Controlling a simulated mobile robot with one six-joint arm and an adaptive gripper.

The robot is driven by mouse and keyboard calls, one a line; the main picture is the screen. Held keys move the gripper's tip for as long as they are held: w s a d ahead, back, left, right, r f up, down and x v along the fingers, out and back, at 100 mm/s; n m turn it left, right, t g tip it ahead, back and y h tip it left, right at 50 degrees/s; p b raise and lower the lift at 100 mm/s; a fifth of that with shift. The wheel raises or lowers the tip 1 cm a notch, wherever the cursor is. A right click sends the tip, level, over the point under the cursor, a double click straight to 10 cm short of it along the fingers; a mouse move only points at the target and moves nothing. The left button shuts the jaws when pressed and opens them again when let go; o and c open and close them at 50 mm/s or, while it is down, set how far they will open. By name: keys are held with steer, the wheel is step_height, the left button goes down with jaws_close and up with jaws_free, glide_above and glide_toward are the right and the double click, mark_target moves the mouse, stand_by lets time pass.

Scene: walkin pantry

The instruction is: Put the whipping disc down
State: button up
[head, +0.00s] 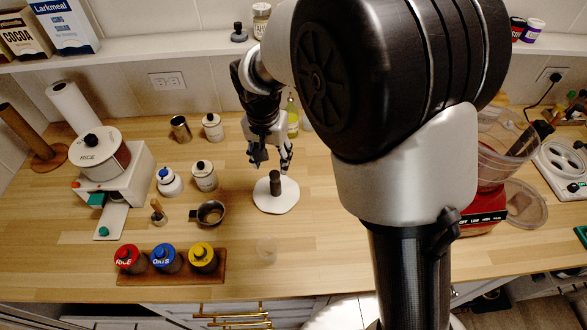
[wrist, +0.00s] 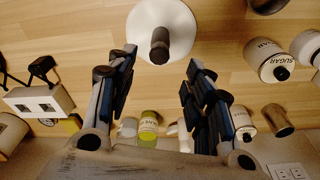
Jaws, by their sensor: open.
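The whipping disc (head: 264,203) is a flat white round plate with a dark upright knob at its middle. It appears to lie flat on the wooden counter. My gripper (head: 272,163) is open and empty, with its fingertips just behind and above the knob in the head view. In the wrist view the disc (wrist: 180,20) is at the top, partly cut off by the frame edge. Its knob lies just beyond the gap between my open fingers (wrist: 158,62), clear of both.
A metal cup (head: 211,213) and white canisters (head: 204,176) stand left of the disc. A wooden rack (head: 170,279) with several coloured-lid jars is at front left. A small clear glass (head: 266,250) stands in front. A bottle (head: 292,118) is behind my gripper. A red-based appliance (head: 484,219) stands right.

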steer(key=s+d+r, duration=0.4)
steer(key=d+r, duration=0.1)
steer(key=r, duration=0.2)
steer(key=s+d+r+n+t, duration=0.1)
steer(key=s+d+r, duration=0.1)
steer(key=s, duration=0.5)
steer(key=s+d+r+n+t, duration=0.1)
steer(key=s+d+r, duration=0.1)
steer(key=s+d, duration=0.2)
steer(key=s+d+r+n+t, duration=0.1)
steer(key=s+d+r+n, duration=0.1)
steer(key=s, duration=0.7)
steer(key=shift+s+d+r, duration=0.3)
steer(key=shift+s+d, duration=0.1)
steer(key=shift+d, duration=0.5)
steer(key=shift+d, duration=0.1)
